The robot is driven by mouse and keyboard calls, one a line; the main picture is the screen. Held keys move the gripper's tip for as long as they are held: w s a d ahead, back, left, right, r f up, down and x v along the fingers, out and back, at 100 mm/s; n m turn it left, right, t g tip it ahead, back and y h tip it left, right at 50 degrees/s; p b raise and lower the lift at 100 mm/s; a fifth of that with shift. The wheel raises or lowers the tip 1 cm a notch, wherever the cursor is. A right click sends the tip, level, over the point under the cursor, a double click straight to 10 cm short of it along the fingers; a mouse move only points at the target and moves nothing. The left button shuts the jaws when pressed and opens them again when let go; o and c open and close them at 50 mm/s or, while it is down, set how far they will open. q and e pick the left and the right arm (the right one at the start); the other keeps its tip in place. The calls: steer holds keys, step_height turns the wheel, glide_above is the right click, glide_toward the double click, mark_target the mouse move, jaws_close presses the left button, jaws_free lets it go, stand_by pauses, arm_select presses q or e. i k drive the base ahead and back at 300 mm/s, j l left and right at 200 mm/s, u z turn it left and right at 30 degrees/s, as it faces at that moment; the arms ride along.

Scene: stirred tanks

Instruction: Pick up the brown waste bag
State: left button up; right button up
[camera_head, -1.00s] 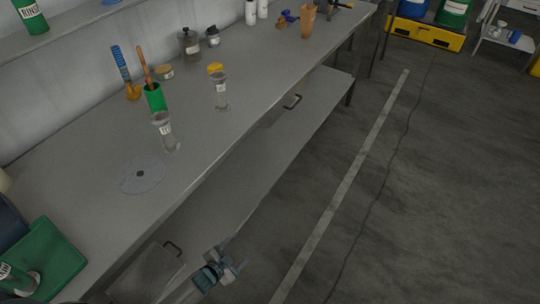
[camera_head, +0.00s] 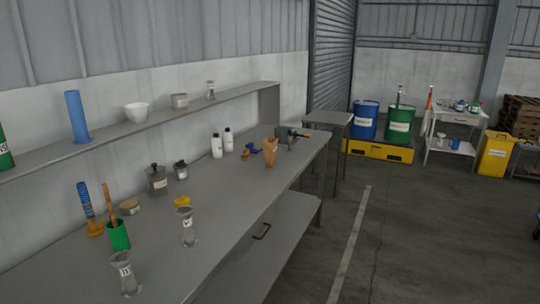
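A brown, upright bag-like object (camera_head: 270,153) stands on the grey workbench (camera_head: 225,190), towards its far right end. It looks like the brown waste bag, flared at the top. Blue and orange items (camera_head: 250,152) lie just left of it on the bench. A dark tool with an orange part (camera_head: 297,134) is behind it to the right. Neither of my grippers is in view.
Glass jars (camera_head: 188,228), a green cup (camera_head: 118,235) and bottles (camera_head: 217,146) stand on the bench. A shelf (camera_head: 150,125) runs along the wall. Drums (camera_head: 400,125) stand on a yellow pallet (camera_head: 378,150). The floor (camera_head: 430,240) right of the bench is clear.

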mark_target(269, 144)
steer(key=i+l+u, duration=0.45)
steer(key=i+l, duration=1.85)
steer(key=i+j, duration=0.05)
steer(key=i, duration=0.05)
